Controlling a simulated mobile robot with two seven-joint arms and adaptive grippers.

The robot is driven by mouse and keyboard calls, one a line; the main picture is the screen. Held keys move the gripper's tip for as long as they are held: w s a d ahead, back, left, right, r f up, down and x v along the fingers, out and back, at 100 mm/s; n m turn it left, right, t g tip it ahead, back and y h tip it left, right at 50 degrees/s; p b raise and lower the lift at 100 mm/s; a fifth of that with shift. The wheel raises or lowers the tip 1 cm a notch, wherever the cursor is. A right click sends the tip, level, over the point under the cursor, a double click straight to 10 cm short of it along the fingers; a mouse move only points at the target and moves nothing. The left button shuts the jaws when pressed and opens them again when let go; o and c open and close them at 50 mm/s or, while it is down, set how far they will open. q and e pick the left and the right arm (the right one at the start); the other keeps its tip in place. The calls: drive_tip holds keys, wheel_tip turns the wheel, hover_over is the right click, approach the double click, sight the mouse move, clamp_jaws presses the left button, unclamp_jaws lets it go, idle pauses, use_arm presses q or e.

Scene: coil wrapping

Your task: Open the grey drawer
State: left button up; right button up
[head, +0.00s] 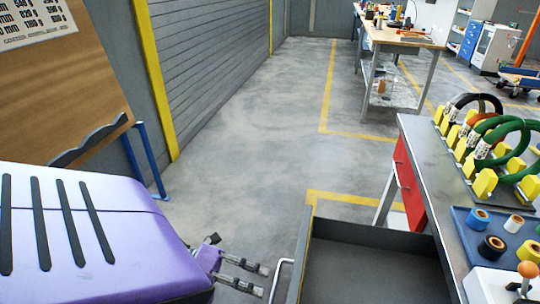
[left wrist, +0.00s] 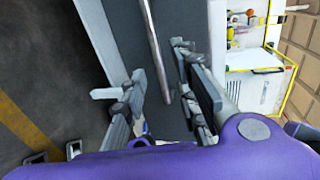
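The grey drawer (head: 370,270) stands pulled out from under the workbench in the head view, its dark interior showing empty where visible. Its bar handle (head: 279,282) is on the left-facing front. In the left wrist view the handle (left wrist: 158,50) runs between the two finger lines. My left gripper (head: 261,280) is open beside the handle, with its fingertips pointing at it. In the left wrist view the fingers (left wrist: 163,84) are spread apart with gaps to the bar. I cannot tell whether any finger touches it. My right gripper is not in view.
The workbench (head: 420,145) at right carries coils (head: 478,125) on yellow holders and a blue tray (head: 468,238) with tape rolls. A red drawer unit (head: 408,190) sits below it. A brown board (head: 60,90) stands at left. The floor (head: 240,150) between is clear.

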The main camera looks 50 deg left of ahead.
use_arm(q)
drive_tip(key=v, duration=0.6)
drive_tip(key=shift+a, duration=0.25)
drive_tip(key=shift+s+r, duration=0.1)
drive_tip(key=shift+s, duration=0.05)
